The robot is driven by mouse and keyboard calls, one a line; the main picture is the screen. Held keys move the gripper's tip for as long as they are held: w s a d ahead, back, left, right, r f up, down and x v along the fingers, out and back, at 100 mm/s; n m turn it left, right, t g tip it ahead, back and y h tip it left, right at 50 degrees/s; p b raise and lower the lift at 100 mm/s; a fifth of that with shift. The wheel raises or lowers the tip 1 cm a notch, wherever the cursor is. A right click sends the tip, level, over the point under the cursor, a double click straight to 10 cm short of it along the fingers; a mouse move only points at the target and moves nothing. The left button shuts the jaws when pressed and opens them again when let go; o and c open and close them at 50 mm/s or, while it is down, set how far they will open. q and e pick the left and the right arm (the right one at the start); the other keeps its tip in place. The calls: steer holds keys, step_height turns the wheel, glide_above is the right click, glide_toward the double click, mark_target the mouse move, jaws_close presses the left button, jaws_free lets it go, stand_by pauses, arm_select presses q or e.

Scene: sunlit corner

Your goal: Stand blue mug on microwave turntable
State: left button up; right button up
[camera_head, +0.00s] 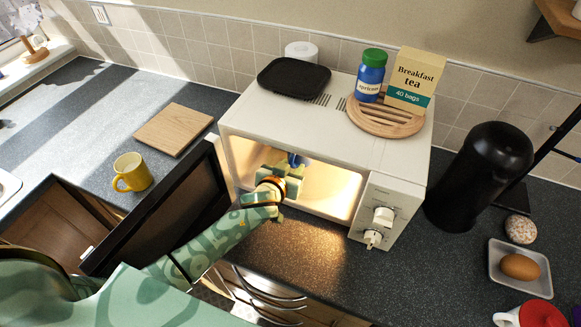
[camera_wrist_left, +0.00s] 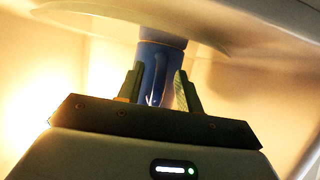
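The blue mug (camera_head: 296,160) is inside the lit microwave (camera_head: 310,118), mostly hidden by my left gripper in the head view. My left gripper (camera_head: 287,172) reaches through the open front. In the left wrist view the blue mug (camera_wrist_left: 158,58) appears between and beyond the two fingers (camera_wrist_left: 158,84), with gaps beside what looks like its handle; the gripper looks open around it. The pale round turntable (camera_wrist_left: 105,20) shows at the mug's end; whether they touch is unclear. My right gripper is out of view.
The open microwave door (camera_head: 165,215) stands left of my forearm. A yellow mug (camera_head: 132,172) and wooden board (camera_head: 173,129) are on the left counter. A blue jar (camera_head: 370,76) and tea box (camera_head: 413,78) stand on top. A black flask (camera_head: 480,175) stands right.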

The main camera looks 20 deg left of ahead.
arm_select(q)
steer(key=shift+s+r, duration=0.15)
steer(key=shift+r, duration=0.05)
steer(key=p+v, duration=0.2)
steer(key=v, duration=0.9)
steer(key=shift+s, duration=0.35)
steer(key=shift+r, duration=0.15)
stand_by(1.5)
